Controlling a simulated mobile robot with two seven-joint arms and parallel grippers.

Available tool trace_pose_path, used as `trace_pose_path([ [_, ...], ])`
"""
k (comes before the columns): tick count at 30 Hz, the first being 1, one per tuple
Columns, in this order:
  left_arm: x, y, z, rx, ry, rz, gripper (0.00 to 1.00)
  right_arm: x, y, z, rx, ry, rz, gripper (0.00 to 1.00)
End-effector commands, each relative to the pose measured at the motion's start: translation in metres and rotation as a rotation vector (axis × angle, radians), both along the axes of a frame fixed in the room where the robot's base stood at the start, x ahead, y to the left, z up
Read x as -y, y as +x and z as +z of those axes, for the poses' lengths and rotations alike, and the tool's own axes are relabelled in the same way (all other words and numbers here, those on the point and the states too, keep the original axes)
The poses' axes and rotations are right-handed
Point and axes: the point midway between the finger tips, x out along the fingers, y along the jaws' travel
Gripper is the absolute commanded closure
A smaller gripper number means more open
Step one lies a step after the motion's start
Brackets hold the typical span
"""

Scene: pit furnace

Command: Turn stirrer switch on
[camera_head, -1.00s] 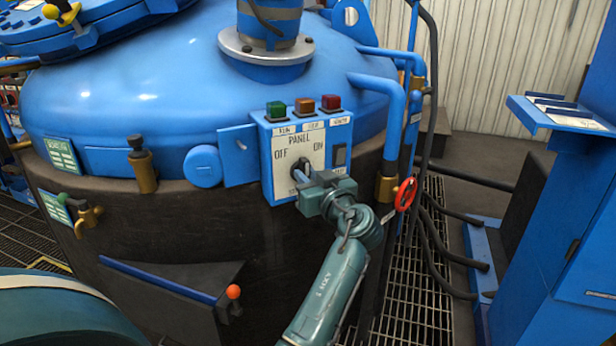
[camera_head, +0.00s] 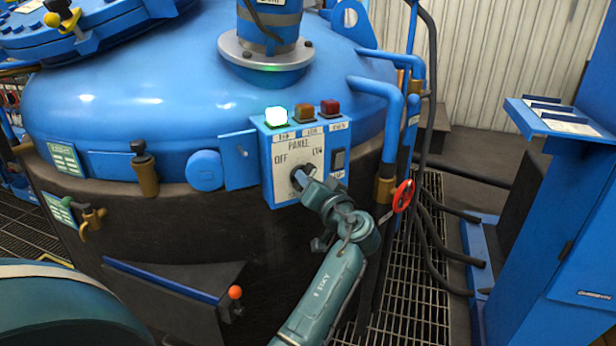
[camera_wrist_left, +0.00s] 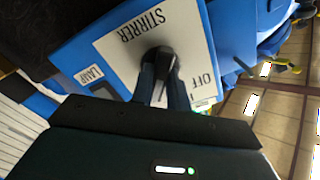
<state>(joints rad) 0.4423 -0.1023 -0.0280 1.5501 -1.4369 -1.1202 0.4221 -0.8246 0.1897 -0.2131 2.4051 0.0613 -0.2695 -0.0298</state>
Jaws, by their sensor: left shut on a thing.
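The stirrer switch is a dark rotary knob (camera_head: 297,177) on the white plate of a blue control panel (camera_head: 284,190), with OFF at its upper left and ON at its upper right. The wrist view shows the knob (camera_wrist_left: 160,58) by the word STIRRER. My left gripper (camera_head: 305,183) is shut on the knob, its fingers (camera_wrist_left: 162,85) on either side, hiding part of it. The green lamp (camera_head: 276,116) on top of the panel is lit brightly; the amber (camera_head: 303,112) and red (camera_head: 330,107) lamps look dark. My right gripper is not in view.
The panel is mounted on a large blue tank (camera_head: 130,95). Right of it are blue pipes (camera_head: 392,110), a red valve wheel (camera_head: 403,195) and black hoses (camera_head: 440,245). A blue cabinet (camera_head: 560,240) stands at far right. Floor grating (camera_head: 415,290) shows between.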

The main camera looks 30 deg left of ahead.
Motion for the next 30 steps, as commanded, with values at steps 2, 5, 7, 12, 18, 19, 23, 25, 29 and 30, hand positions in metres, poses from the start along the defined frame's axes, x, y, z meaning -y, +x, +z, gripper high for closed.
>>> trace_pose_path([
  [2, -0.0006, 0.0005, 0.0037, -0.03, 0.024, -0.001, 1.0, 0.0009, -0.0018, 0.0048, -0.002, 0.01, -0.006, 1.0],
  [5, -0.0007, 0.0006, 0.0034, -0.063, 0.044, -0.001, 1.0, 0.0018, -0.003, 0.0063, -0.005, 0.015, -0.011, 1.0],
  [7, -0.0006, 0.0007, 0.0032, -0.079, 0.053, -0.001, 1.0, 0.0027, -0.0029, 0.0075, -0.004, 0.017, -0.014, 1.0],
  [12, -0.0007, 0.0008, 0.0029, -0.102, 0.069, -0.001, 1.0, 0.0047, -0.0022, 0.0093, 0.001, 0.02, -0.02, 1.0],
  [18, -0.0006, 0.0009, 0.0027, -0.108, 0.072, -0.001, 1.0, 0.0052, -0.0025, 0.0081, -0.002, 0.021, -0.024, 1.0],
  [19, -0.0007, 0.0009, 0.0027, -0.108, 0.072, -0.001, 1.0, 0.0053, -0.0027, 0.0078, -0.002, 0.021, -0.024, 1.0],
  [23, -0.0007, 0.001, 0.0029, -0.107, 0.072, -0.001, 1.0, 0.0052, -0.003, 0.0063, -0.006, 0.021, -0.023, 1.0],
  [25, -0.0007, 0.001, 0.003, -0.107, 0.072, -0.001, 0.82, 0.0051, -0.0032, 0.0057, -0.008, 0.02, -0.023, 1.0],
  [29, -0.0005, 0.0009, 0.0024, -0.107, 0.07, -0.001, 0.71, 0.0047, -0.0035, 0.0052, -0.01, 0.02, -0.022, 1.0],
  [30, -0.0005, 0.0008, 0.0021, -0.107, 0.07, -0.001, 0.68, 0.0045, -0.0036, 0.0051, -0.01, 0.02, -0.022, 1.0],
])
